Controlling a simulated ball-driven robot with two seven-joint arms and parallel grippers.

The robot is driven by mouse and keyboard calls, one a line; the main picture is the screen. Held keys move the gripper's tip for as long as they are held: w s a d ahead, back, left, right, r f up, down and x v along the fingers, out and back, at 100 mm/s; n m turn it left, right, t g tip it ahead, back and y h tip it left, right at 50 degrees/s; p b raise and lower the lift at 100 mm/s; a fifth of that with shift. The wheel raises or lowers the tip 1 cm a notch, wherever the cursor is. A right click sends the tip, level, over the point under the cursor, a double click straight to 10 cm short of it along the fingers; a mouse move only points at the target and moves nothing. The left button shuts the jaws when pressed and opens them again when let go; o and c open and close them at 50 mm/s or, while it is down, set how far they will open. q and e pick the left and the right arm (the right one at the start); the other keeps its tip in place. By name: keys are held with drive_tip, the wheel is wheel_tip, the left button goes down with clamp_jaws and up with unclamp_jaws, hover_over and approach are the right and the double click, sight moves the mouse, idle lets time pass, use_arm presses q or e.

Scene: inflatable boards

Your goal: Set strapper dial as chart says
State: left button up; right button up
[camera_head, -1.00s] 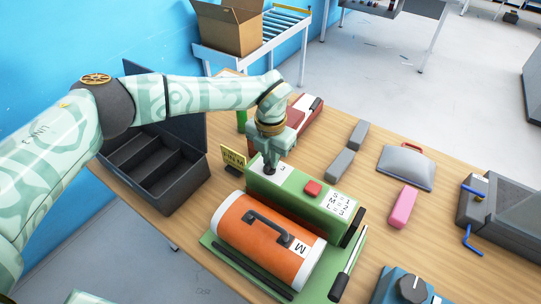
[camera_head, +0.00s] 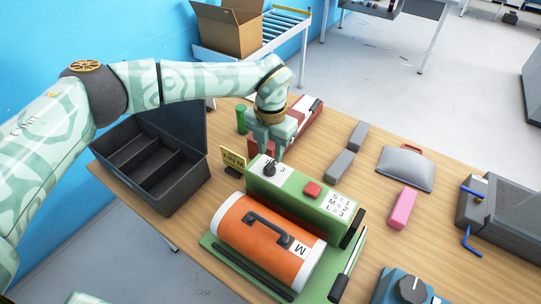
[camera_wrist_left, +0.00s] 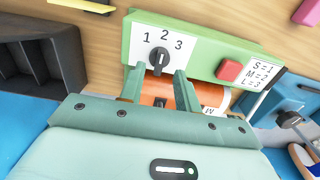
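The green strapper (camera_head: 300,203) stands on the wooden table. Its black dial (camera_head: 270,168) sits on a white plate marked 1, 2, 3. In the left wrist view the dial (camera_wrist_left: 158,61) points up, roughly at 2. The chart (camera_head: 340,206) on the strapper reads S=1, M=2, L=3. An orange case (camera_head: 262,240) with a dark handle and an M label lies in front of the strapper. My left gripper (camera_head: 270,153) is open and empty just above and behind the dial, apart from it; its fingers show spread in the wrist view (camera_wrist_left: 159,82). My right gripper is out of view.
A yellow card (camera_head: 233,159) ending in M stands left of the strapper. A red button (camera_head: 312,190) sits right of the dial. An open dark compartment box (camera_head: 150,170) is at left, a red device (camera_head: 300,122) behind, and a pink block (camera_head: 403,208) at right.

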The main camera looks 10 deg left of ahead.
sight(271, 163)
use_arm(q)
wheel_tip(271, 163, up, 13)
drive_tip(key=shift+f, duration=0.15)
idle(0.4)
